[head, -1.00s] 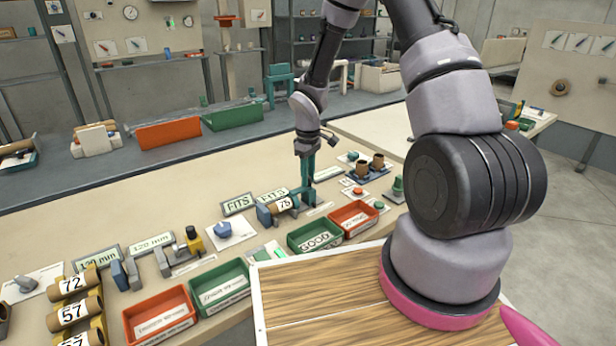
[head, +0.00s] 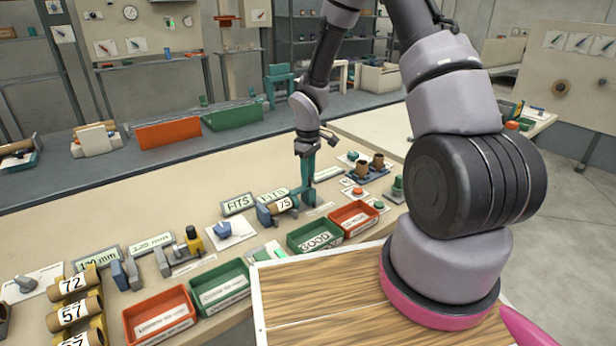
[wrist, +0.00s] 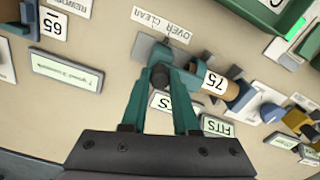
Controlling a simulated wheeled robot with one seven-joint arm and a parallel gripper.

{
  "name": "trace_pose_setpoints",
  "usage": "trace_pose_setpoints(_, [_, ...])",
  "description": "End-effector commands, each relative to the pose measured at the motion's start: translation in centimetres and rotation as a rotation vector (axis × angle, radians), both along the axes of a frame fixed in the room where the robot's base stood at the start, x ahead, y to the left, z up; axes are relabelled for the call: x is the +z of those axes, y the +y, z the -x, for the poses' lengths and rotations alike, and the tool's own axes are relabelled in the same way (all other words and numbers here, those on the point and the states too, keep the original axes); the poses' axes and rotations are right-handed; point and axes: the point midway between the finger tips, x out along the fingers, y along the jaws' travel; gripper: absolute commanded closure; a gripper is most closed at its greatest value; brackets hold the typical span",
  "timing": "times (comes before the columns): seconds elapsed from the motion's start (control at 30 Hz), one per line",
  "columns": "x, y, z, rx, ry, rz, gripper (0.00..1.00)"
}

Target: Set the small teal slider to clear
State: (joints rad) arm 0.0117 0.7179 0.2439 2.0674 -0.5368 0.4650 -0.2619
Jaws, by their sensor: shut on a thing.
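My gripper (head: 305,184) reaches down over the bench beside the cardboard tube marked 75 (head: 283,204). In the wrist view its teal fingers (wrist: 160,76) are closed around a small dark, rounded piece, which seems to be the slider's handle; the fingers hide most of it. A grey plate (wrist: 142,48) lies just beyond the fingertips. A white label reading OVER and CLEAR (wrist: 161,24) lies past the plate, with CLEAR on the left in this view. The tube marked 75 (wrist: 212,82) lies in a teal holder just right of the fingers. The slider's exact position is hidden.
FITS signs (head: 238,204) stand behind the tube. The green GOOD bin (head: 314,236) and a red bin (head: 354,216) stand in front. A blue knob (head: 223,229) is to the left, and a red button (head: 358,191) is to the right.

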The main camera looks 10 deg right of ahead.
Motion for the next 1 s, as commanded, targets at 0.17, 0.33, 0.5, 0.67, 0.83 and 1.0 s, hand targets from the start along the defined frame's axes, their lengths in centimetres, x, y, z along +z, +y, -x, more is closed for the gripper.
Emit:
trace_pose_setpoints(0.17, [0.1, -1.6, -0.8, -0.005, -0.001, 0.000, 1.00])
trace_pose_setpoints(0.33, [0.1, -3.2, -1.4, -0.003, -0.001, 0.001, 1.00])
trace_pose_setpoints(0.5, [0.1, -3.2, -1.4, -0.002, -0.002, 0.002, 1.00])
trace_pose_setpoints(0.67, [0.1, -3.3, -1.4, -0.002, -0.002, 0.002, 0.42])
trace_pose_setpoints(0.83, [0.0, -3.1, -1.3, -0.001, -0.001, 0.001, 0.42])
trace_pose_setpoints(1.0, [0.4, -3.1, -1.3, 0.000, -0.001, 0.000, 0.42])
